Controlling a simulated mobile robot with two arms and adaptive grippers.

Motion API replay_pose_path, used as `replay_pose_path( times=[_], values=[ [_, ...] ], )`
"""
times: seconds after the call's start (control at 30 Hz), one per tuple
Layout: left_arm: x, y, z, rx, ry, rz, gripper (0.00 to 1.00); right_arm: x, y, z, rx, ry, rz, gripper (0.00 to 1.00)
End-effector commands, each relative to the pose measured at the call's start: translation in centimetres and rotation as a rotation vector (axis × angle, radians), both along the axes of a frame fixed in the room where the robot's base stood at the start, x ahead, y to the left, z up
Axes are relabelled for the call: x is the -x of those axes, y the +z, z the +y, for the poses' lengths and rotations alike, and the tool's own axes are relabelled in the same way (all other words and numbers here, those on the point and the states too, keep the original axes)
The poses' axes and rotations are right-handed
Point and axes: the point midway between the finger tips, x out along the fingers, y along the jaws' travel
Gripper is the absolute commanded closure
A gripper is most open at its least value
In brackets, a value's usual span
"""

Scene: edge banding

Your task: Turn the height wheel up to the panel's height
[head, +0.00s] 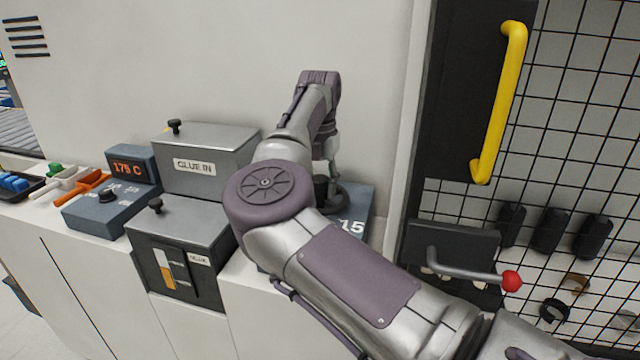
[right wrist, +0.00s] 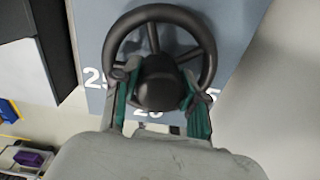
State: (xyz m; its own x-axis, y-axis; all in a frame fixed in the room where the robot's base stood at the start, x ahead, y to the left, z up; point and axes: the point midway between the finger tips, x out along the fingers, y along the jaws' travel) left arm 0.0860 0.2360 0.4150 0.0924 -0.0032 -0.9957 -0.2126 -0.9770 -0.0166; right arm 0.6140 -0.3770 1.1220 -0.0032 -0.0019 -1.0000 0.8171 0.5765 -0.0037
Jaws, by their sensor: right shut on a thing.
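The black height wheel (right wrist: 205,62) with spokes and a round hub fills the top of the right wrist view. In the head view a bit of the wheel (head: 337,197) shows behind my right arm, on a blue-grey plate (head: 362,205) with white numbers, "15" readable. In the wrist view the plate (right wrist: 243,22) shows "25" at left and a partly covered number below the hub. My right gripper (right wrist: 158,92) has its two green-padded fingers shut on the wheel's hub (right wrist: 157,84), one on each side. In the head view my arm hides the fingers. The panel cannot be made out.
Left of the wheel stand the grey "GLUE IN" box (head: 205,160), a glue tank (head: 180,255) with a level window, and a temperature unit (head: 112,195) reading about 175 C. At right are a yellow handle (head: 500,100) and a red-knobbed lever (head: 470,272).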

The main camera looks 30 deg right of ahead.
Motion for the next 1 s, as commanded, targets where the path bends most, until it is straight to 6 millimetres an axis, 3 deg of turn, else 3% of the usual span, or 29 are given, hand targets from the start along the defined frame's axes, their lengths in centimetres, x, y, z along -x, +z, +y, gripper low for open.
replay_pose_path(
  times=[0.4, 0.9, 0.93, 1.0],
  values=[
    [0.03, 0.18, -0.01, 0.0, 0.0, 0.001, 0.6, -0.02, 0.14, -0.04, 0.002, -0.168, -0.002, 0.92],
    [0.06, 0.19, -0.02, 0.0, -0.001, 0.001, 0.6, -0.01, 0.12, -0.05, 0.001, -0.187, -0.003, 0.92],
    [0.06, 0.19, -0.02, 0.0, -0.001, 0.001, 0.6, -0.01, 0.12, -0.05, 0.001, -0.187, -0.003, 0.55],
    [0.06, 0.19, -0.02, 0.0, -0.001, 0.001, 0.6, -0.01, 0.12, -0.05, 0.001, -0.187, -0.003, 0.44]
  ],
)
